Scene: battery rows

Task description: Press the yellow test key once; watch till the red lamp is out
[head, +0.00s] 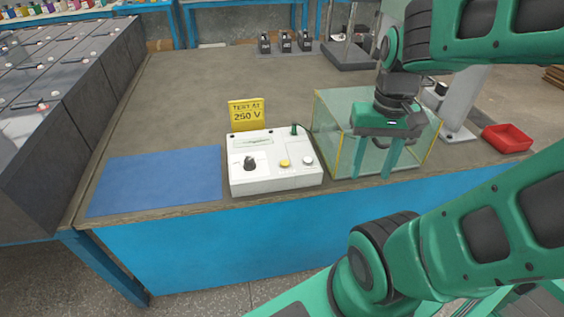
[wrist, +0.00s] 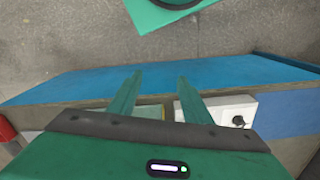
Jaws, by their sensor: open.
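The white tester box (head: 275,180) stands near the bench's front edge in the head view. On its top are a black knob (head: 250,163), the yellow test key (head: 285,163) and a pale round button or lamp (head: 308,160). I cannot make out a lit red lamp. My gripper (head: 378,172) is open and empty, pointing down to the right of the box, apart from it, and overlaps the clear case in the picture. In the wrist view, part of the tester box (wrist: 222,104) shows beyond my open fingers (wrist: 160,78); the yellow key is not visible there.
A yellow sign reading TEST AT 250 V (head: 246,114) stands behind the box. A clear case with yellow edges (head: 332,125) is right of it. A blue mat (head: 155,180) lies left, a red tray (head: 507,138) far right. Large grey batteries (head: 60,85) line the left.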

